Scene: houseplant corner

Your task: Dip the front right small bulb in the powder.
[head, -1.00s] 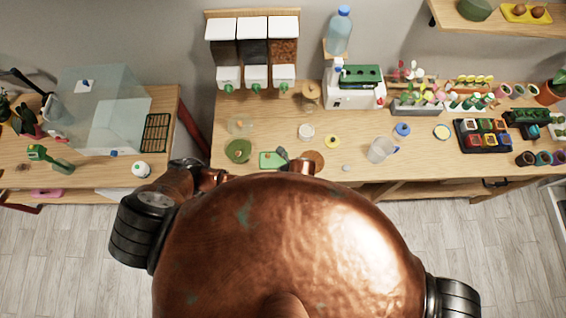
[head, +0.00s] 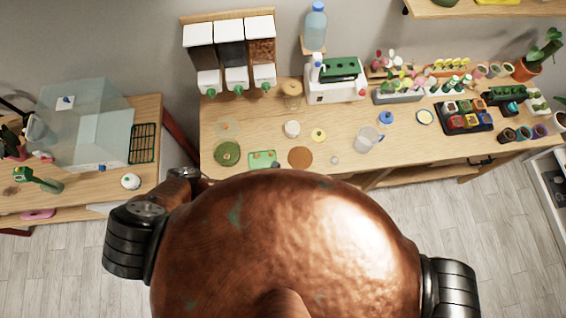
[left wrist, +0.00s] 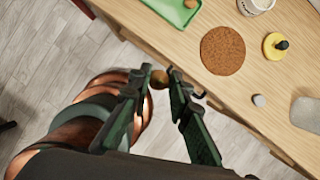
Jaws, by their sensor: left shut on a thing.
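In the left wrist view my left gripper (left wrist: 160,84) is shut on a small round brown bulb (left wrist: 159,78), held between its fingertips. It is over the floor just off the table's front edge. The green tray (left wrist: 170,10) lies on the table beyond it; the tray also shows in the head view (head: 262,160), with small items on it too small to tell apart. A small white round tub (head: 292,128) stands behind the tray; its contents are not clear, and I cannot tell whether it holds the powder. My right gripper is not in view.
A brown cork disc (left wrist: 222,50), a yellow disc with a dark knob (left wrist: 276,46) and a small grey piece (left wrist: 259,100) lie near the front edge. A clear jug (head: 368,139) stands further right. Dispensers (head: 230,55) stand behind. My copper body hides the foreground.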

